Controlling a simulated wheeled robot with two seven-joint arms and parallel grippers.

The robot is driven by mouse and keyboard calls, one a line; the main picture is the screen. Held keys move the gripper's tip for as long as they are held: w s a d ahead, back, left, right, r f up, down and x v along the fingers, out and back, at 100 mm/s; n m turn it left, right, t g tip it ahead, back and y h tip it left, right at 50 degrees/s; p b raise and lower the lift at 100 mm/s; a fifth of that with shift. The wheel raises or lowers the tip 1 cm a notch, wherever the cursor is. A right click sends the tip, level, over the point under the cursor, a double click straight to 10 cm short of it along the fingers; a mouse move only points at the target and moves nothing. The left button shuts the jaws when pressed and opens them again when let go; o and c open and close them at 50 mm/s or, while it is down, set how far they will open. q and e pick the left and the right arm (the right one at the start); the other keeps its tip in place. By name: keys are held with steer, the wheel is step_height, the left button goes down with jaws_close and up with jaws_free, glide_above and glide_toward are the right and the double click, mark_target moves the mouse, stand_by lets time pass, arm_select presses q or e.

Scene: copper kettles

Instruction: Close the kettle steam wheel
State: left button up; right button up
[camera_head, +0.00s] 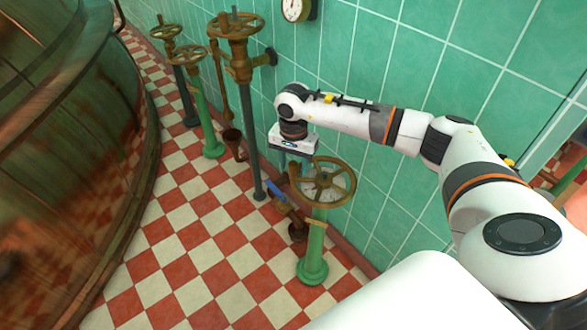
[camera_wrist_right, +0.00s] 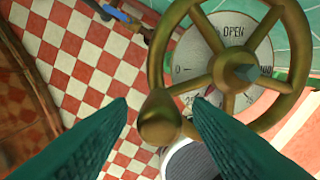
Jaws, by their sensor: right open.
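A brass spoked handwheel (camera_head: 346,192) tops a green post (camera_head: 314,255) near the tiled wall. It fills the upper right of the right wrist view (camera_wrist_right: 292,60), with a rounded crank knob (camera_wrist_right: 160,118) on its rim. A white dial (camera_wrist_right: 232,35) marked OPEN lies behind its spokes. My right gripper (camera_head: 294,168) is open, pointing down at the wheel's left side. In the right wrist view its dark green fingers (camera_wrist_right: 160,105) appear on either side of the knob, gripping nothing. I cannot tell whether the knob is at fingertip depth. My left gripper is not in view.
A large copper kettle (camera_head: 70,170) stands at left. Other valve wheels (camera_head: 235,27) on posts stand further back along the green wall (camera_head: 400,60). A blue-handled pipe (camera_head: 277,190) sits low beside the green post. The red and white checkered floor (camera_head: 190,240) between is clear.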

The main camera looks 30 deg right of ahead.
steer(key=shift+f, duration=1.05)
jaws_close()
steer(key=shift+w, duration=0.1)
